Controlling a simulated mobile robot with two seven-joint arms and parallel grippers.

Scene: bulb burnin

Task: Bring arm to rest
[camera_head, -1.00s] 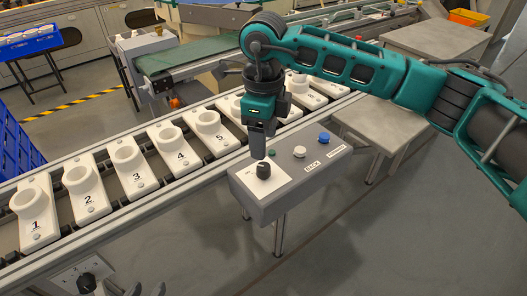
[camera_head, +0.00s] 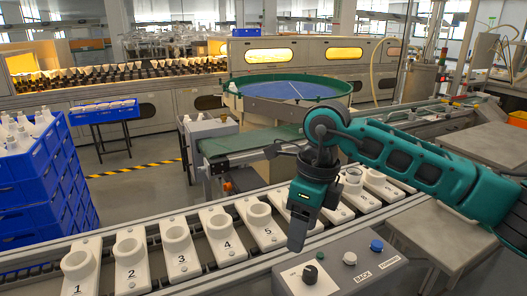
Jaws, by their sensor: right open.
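My right gripper (camera_head: 298,245) hangs from the teal right arm (camera_head: 425,165), which comes in from the right. It points down, empty, just behind the grey control box (camera_head: 340,262) in the picture. Its jaws are open, though the fingers overlap from this angle. The black knob (camera_head: 310,273) on the box's white plate shows just below and right of the fingertips, apart from them. My left gripper is not in view.
A rail of numbered white sockets (camera_head: 182,258) runs behind the box. Blue crates (camera_head: 40,180) stand at left. A green conveyor (camera_head: 245,140) and round blue table (camera_head: 290,90) stand behind.

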